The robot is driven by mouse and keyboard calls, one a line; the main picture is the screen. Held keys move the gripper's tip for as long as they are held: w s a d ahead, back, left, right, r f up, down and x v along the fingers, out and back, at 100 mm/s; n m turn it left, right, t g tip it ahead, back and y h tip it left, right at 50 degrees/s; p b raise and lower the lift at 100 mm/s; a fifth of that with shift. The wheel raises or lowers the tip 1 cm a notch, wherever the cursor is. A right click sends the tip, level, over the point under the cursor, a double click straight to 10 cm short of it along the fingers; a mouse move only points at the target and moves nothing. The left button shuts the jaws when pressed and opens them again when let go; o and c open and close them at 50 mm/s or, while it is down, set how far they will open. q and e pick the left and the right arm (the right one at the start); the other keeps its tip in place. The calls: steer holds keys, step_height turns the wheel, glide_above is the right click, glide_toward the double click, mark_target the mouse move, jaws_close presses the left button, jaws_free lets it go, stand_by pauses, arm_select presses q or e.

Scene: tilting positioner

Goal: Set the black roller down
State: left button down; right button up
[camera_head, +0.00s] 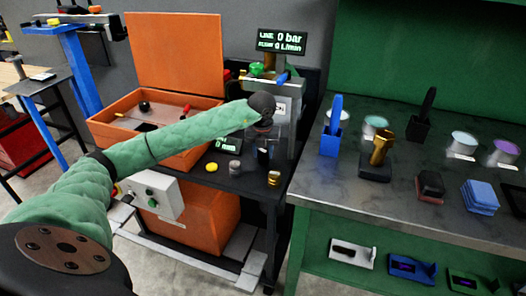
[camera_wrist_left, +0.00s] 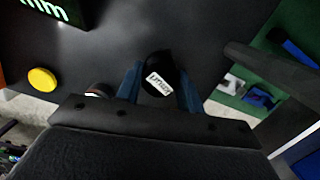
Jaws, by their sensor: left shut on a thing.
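My left gripper (camera_head: 263,140) reaches in over the dark cart top, in front of the grey machine. In the left wrist view its two blue fingers (camera_wrist_left: 160,88) are shut on the black roller (camera_wrist_left: 160,66), which has a white label facing the camera. In the head view the roller (camera_head: 263,158) is small and dark below the gripper. I cannot tell whether its underside touches the surface. My right gripper is not in view.
On the cart top (camera_head: 245,187) stand a yellow disc (camera_head: 211,167), a grey roller (camera_head: 234,167), a brass roller (camera_head: 274,179) and a green-lettered display (camera_head: 226,144). An open orange box (camera_head: 104,124) stands left. A grey workbench (camera_head: 330,190) with tools and containers is right.

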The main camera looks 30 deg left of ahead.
arm_select(q)
steer(key=shift+f+b, duration=0.35)
steer(key=shift+f, duration=0.15)
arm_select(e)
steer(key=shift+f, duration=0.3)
arm_select(q)
steer(key=c, duration=0.8)
jaws_free()
